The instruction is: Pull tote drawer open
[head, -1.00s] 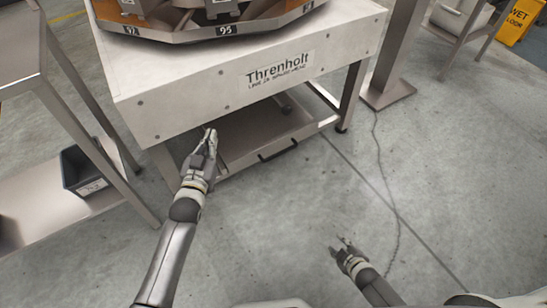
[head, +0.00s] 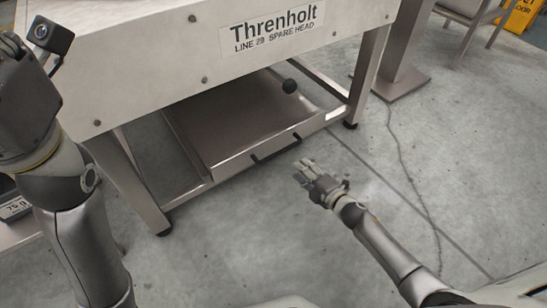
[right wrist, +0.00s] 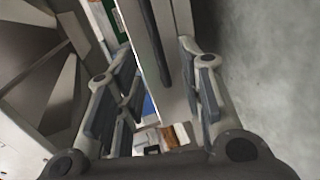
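The tote drawer (head: 225,168) is a shallow metal tray low under the white Threnholt machine. Its front carries a black bar handle (head: 275,148). The drawer front looks about level with the machine's legs. My right gripper (head: 304,165) is just in front and to the right of the handle, fingers spread. In the right wrist view the fingers stand apart, with a pale panel and a dark bar, which looks like the handle (right wrist: 155,45), in the gap ahead. No grip on it shows. My left gripper (head: 25,90) is at the far left edge; its fingers are not clearly visible.
The machine's near leg (head: 135,180) stands left of the drawer and another leg (head: 368,75) to its right. A grey post with a base plate (head: 402,85) stands further right. A cable runs over the floor. The floor (head: 230,240) before the drawer is clear.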

